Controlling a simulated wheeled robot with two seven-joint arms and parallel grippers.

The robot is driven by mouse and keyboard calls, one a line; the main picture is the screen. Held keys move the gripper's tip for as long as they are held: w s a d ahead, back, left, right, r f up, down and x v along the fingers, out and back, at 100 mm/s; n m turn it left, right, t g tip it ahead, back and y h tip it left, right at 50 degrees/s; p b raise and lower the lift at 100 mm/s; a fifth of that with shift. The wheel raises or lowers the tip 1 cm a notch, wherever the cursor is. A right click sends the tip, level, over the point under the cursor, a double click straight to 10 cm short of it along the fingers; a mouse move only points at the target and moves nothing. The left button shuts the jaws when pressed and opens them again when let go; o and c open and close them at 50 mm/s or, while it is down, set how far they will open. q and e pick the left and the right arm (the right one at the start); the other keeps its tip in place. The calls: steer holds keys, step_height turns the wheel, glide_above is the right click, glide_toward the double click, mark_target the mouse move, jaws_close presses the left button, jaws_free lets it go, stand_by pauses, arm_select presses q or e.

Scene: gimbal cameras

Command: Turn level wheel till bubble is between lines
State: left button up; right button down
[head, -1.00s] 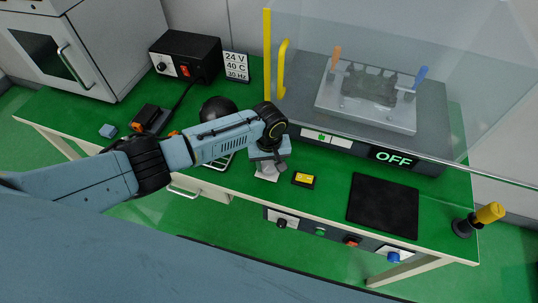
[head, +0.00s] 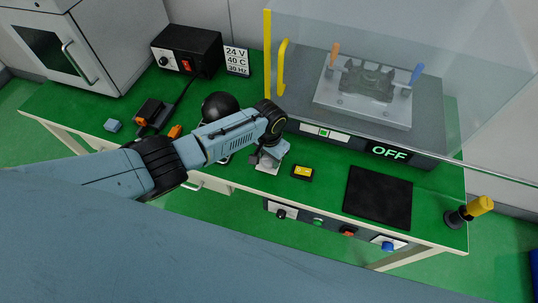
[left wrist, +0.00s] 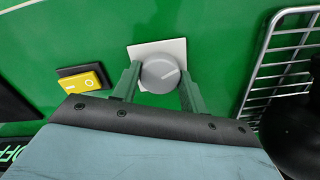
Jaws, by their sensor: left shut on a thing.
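The level wheel is a grey round knob (left wrist: 160,73) with a pale index line, on a white square plate (left wrist: 174,47) in the left wrist view. The plate (head: 267,169) shows at the bench's front edge in the head view. My left gripper (left wrist: 160,88) is shut on the knob, one finger on each side; in the head view the gripper (head: 266,157) hides most of it. Beside it is a small black block with a yellow face (head: 303,171), seen also in the left wrist view (left wrist: 84,81). It may be the level; no bubble or lines can be made out. My right gripper is out of view.
A dark mat (head: 378,198) lies to the right of the yellow-faced block. Behind stands a shielded machine with an OFF display (head: 389,153). A wire rack (left wrist: 278,65) and a black round object (head: 219,107) are close beside the gripper.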

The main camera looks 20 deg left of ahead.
mark_target(269, 158)
arm_select(q)
steer(key=shift+m, duration=0.6)
steer(key=o, duration=1)
steer(key=shift+r, duration=0.1)
step_height(269, 158, up, 13)
steer(key=p, duration=0.2)
steer(key=shift+r+p, duration=0.15)
steer(key=shift+p, duration=0.15)
